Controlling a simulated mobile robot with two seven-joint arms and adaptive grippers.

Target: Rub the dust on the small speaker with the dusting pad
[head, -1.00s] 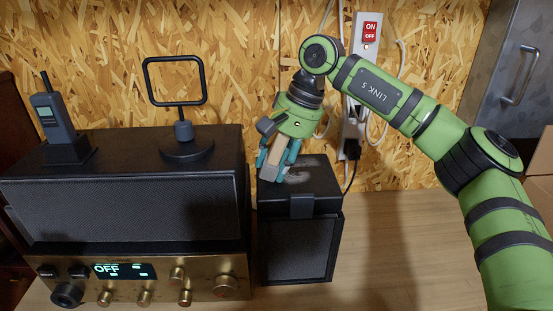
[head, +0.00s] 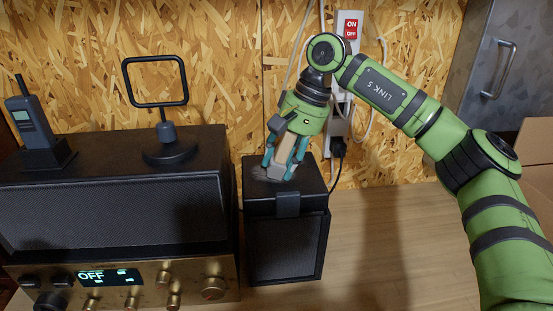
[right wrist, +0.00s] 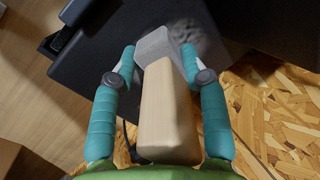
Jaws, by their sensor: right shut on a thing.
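The small speaker (head: 285,250) is a black box with a grille front, standing on the bench right of the large radio. A pale grey dust patch (head: 258,171) shows on its top, left of the pad; it also shows in the right wrist view (right wrist: 210,44). My right gripper (head: 284,154) is shut on the dusting pad's beige handle (right wrist: 165,110), with a teal finger on each side. The pad's grey head (right wrist: 168,42) is down at the speaker's top, beside the dust; firm contact cannot be told. My left gripper is not in view.
The large black radio (head: 110,205) stands close on the left, carrying a walkie-talkie (head: 33,125) and a loop-shaped stand (head: 165,135). A power strip (head: 347,60) with cables hangs on the wall behind. Bare bench (head: 390,250) lies to the right.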

